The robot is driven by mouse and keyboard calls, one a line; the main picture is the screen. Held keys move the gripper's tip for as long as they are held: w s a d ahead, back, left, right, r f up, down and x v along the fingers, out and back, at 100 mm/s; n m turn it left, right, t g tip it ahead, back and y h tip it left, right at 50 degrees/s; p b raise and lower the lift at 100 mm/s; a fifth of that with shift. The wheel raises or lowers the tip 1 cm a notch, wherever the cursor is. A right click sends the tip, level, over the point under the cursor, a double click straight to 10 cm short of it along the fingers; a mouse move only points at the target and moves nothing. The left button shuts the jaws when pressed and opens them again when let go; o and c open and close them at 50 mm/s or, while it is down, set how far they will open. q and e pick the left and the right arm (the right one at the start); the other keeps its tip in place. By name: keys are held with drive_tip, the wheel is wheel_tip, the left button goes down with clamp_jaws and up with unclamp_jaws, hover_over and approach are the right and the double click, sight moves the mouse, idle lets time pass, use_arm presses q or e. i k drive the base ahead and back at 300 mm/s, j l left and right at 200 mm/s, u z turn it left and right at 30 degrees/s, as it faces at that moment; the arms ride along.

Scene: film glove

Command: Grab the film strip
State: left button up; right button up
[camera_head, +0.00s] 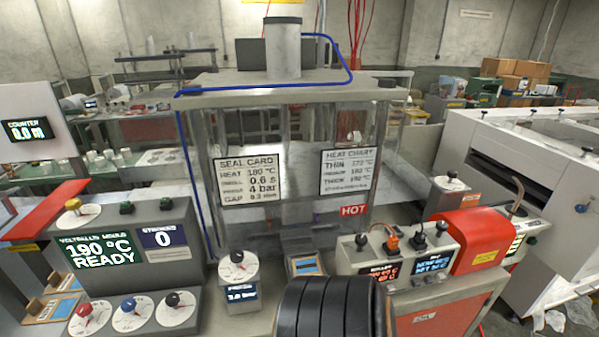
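I cannot make out a film strip for certain in the head view. A clear-walled sealing machine (300,92) stands in the middle, with a "Seal Card" sign (248,180) and a "Heat Chart" sign (348,171) on its front. A red "HOT" label (354,211) sits below the chart. A small tray-like piece with a blue panel (306,266) lies at the machine's front. Neither of my grippers shows in this view.
A black ribbed rounded shape (328,308) fills the bottom middle; I cannot tell what it is. A control console (135,250) reading "190 °C READY" stands left. A red-covered unit (472,240) stands right. Crumpled clear plastic (580,310) lies lower right.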

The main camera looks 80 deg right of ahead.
sight(308, 266)
drive_tip(key=z, duration=0.45)
drive_tip(key=k+z, duration=0.15)
drive_tip(key=z, duration=0.25)
drive_tip(key=l+z, duration=0.1)
drive_tip(key=z, duration=0.35)
drive_tip(key=k+l+z, duration=0.1)
drive_tip(key=z, duration=0.75)
drive_tip(key=l, duration=0.05)
